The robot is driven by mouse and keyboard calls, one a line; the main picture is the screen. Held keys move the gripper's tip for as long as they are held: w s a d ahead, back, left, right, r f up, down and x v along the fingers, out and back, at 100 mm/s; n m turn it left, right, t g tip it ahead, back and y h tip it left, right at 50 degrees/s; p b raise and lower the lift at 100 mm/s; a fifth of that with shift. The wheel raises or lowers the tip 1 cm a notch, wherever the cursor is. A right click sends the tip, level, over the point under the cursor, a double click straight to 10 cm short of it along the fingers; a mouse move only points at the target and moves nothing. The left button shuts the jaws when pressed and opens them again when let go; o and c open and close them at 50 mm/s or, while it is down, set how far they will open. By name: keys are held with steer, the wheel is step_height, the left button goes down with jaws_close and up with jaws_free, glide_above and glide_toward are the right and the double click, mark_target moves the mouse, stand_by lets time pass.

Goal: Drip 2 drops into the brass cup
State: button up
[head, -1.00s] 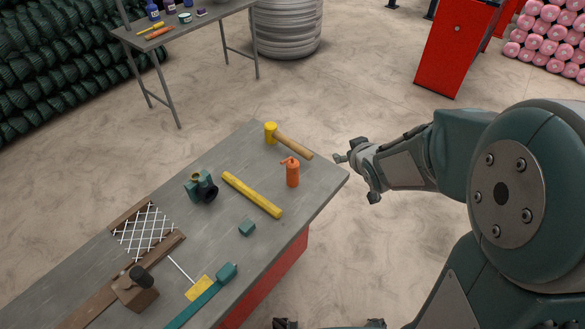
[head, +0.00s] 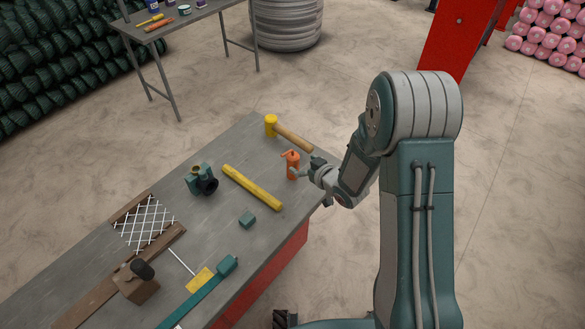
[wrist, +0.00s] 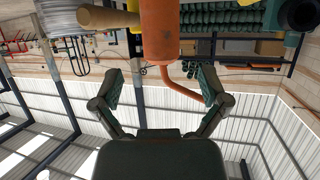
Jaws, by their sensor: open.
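An orange can with a thin spout (head: 291,165) stands upright near the bench's far right end. My gripper (head: 304,168) is open beside it, with one finger near the can's lower side. In the wrist view, upside down, the orange can (wrist: 161,30) hangs into the picture ahead of the gap between my spread fingers (wrist: 159,85); I cannot tell whether they touch it. A small teal device (head: 201,179) with a dark round opening stands further left; a small brass-coloured part (head: 194,169), perhaps the brass cup, shows on its top, too small to tell clearly.
A yellow mallet (head: 290,138) lies behind the can. Wire mesh (head: 148,223), a wooden block tool (head: 135,282) and a teal-handled tool (head: 205,290) fill the near bench (head: 90,250).

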mark_target(297, 162)
steer(key=x, duration=0.5)
steer(key=shift+w+a+f, duration=0.1)
steer(key=shift+a+f, duration=0.1)
jaws_close()
